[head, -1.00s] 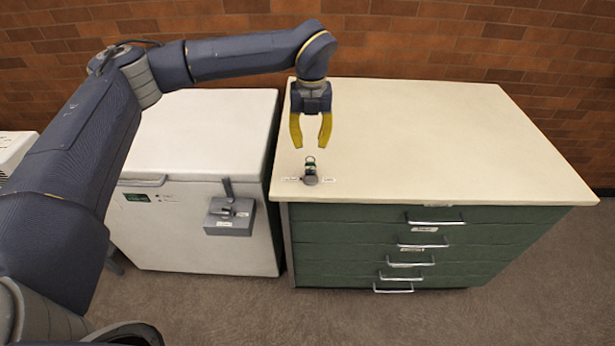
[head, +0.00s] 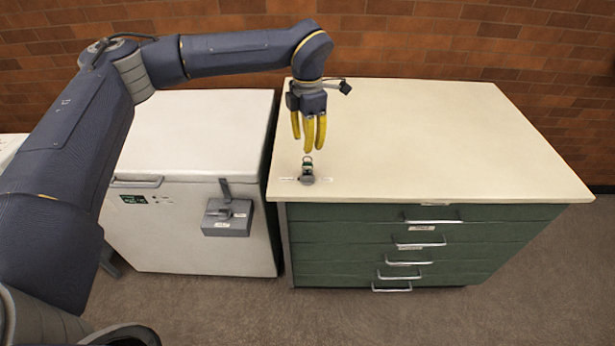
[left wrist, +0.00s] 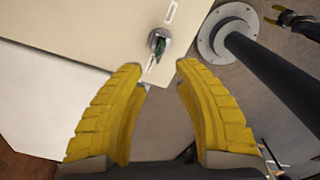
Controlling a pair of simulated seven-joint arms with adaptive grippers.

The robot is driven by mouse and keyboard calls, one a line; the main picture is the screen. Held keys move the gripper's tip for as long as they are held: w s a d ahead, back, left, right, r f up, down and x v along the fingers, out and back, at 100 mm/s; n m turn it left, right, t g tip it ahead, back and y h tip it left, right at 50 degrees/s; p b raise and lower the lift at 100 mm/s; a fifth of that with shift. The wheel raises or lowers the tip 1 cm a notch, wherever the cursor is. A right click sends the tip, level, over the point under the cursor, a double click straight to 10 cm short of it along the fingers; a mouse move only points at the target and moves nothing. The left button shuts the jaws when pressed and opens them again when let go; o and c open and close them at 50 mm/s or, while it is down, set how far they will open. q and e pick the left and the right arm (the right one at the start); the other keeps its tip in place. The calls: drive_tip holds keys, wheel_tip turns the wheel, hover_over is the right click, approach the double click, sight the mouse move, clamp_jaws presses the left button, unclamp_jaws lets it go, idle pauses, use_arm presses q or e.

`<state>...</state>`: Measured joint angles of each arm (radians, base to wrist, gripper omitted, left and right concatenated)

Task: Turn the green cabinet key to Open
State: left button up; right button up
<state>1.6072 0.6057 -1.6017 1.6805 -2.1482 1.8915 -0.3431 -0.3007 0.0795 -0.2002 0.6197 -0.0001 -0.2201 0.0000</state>
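The green key (head: 307,169) stands in a round grey lock (head: 307,180) near the front left corner of the cream cabinet top. Small white labels sit on either side; I cannot read them. My left gripper (head: 313,148) points down just above and behind the key, open and empty. In the left wrist view the key (left wrist: 160,45) lies ahead of the gap between the open yellow fingers (left wrist: 160,75), apart from them. My right gripper (left wrist: 270,14) shows small at the top right of the left wrist view, its yellow fingers seemingly spread; it is outside the head view.
The green cabinet (head: 350,244) has several drawers with metal handles. A white chest (head: 195,125) with a grey latch box (head: 227,217) stands to its left. A brick wall runs behind. The rest of the cabinet top is clear.

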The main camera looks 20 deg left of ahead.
sight(307, 162)
use_arm(q)
drive_tip(key=m, duration=0.5)
drive_tip(key=shift+m, duration=0.3)
drive_tip(key=shift+f, duration=3.85)
clamp_jaws()
